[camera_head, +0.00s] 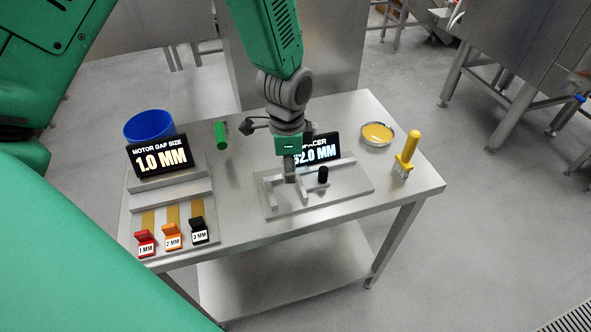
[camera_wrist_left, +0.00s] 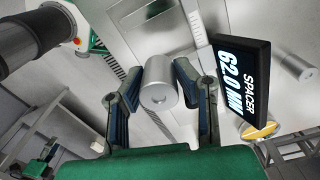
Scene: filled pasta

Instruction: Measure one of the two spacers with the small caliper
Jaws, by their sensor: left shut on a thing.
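My left gripper (camera_head: 290,176) is low over the small caliper (camera_head: 342,187) on the table. In the left wrist view its two fingers (camera_wrist_left: 160,92) are shut on a grey metal cylinder, a spacer (camera_wrist_left: 159,82). In the head view the gripper hides most of this spacer. The caliper has upright grey jaws, a flat base and a black knob (camera_head: 323,174). I cannot tell whether the jaws touch the spacer. The spacer display (camera_head: 322,149) behind reads 62.0 MM. Another grey cylinder (camera_wrist_left: 297,66) shows at the right of the left wrist view. My right gripper is not in view.
A motor gap size display (camera_head: 160,158) reads 1.0 MM at the left, before a blue bowl (camera_head: 148,126). Red, orange and black labelled blocks (camera_head: 172,237) stand at the front left. A yellow-handled brush (camera_head: 408,150) and a round yellow-filled dish (camera_head: 377,134) are at the right.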

